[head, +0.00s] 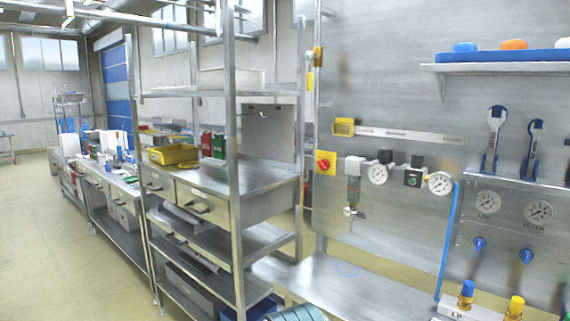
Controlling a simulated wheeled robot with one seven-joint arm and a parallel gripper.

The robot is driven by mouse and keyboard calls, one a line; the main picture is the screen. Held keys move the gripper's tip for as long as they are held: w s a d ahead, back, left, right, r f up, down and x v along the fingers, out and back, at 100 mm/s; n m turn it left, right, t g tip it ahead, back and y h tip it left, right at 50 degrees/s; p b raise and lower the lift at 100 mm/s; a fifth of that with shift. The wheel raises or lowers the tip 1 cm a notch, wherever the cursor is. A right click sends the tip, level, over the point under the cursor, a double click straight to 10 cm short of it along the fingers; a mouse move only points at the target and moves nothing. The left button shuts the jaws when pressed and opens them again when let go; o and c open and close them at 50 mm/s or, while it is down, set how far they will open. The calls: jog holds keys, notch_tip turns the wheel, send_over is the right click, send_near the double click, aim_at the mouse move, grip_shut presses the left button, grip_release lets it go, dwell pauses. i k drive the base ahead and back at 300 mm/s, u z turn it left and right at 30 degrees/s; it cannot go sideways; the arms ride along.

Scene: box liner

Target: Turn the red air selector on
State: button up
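The red air selector (325,163) is a red round knob on a yellow square plate. It is mounted on the grey wall panel near the middle of the head view, just right of the shelf rack's post. It is too small to tell which way the knob is turned. My gripper is not in view, so nothing is seen touching the selector.
Right of the selector are a regulator with a pressure gauge (377,173) and a second gauge (440,183). A metal rack (236,150) stands close on the left. A steel bench top (350,285) below is mostly clear. A shelf (500,67) juts out at the upper right.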

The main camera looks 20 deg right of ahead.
aim_at(323, 165)
jog(key=z, duration=0.35)
jog(key=i, duration=0.7)
jog(key=z, duration=0.6)
